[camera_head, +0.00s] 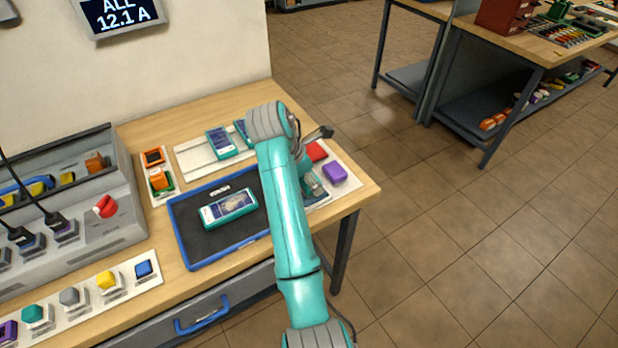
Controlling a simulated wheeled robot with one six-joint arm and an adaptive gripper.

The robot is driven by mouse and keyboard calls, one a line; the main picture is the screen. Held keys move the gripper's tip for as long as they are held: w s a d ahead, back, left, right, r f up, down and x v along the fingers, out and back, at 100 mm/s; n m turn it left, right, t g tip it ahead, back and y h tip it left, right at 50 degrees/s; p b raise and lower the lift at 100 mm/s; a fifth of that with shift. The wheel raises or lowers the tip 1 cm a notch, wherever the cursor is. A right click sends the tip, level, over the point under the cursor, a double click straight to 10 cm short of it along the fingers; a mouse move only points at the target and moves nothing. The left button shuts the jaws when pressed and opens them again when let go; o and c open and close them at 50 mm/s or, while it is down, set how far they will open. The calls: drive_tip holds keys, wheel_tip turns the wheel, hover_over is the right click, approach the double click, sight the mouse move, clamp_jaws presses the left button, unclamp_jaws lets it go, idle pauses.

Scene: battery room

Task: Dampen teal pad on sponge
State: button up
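My teal arm reaches over the bench and bends down beyond its grey elbow. Its lower end, with my gripper (311,186), is mostly behind the arm, beside a red pad (316,151) and a purple pad (334,173) on a white board at the bench's right end. The fingers and anything between them cannot be made out. I cannot single out a teal pad or a sponge there; the arm covers part of that board. A teal block (35,314) sits in a row of coloured blocks on a white strip at the lower left.
A blue-rimmed dark tray (195,256) holds a teal-edged device (229,207). A similar device (221,143) lies on a white rack behind. A grey charger box (118,229) stands left. Open tiled floor lies right, with another workbench (533,50) beyond.

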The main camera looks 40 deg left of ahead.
drive_tip(key=shift+f, duration=0.55)
idle(1.3)
drive_tip(key=shift+s+d+f, duration=0.1)
drive_tip(key=shift+s, duration=0.05)
idle(0.7)
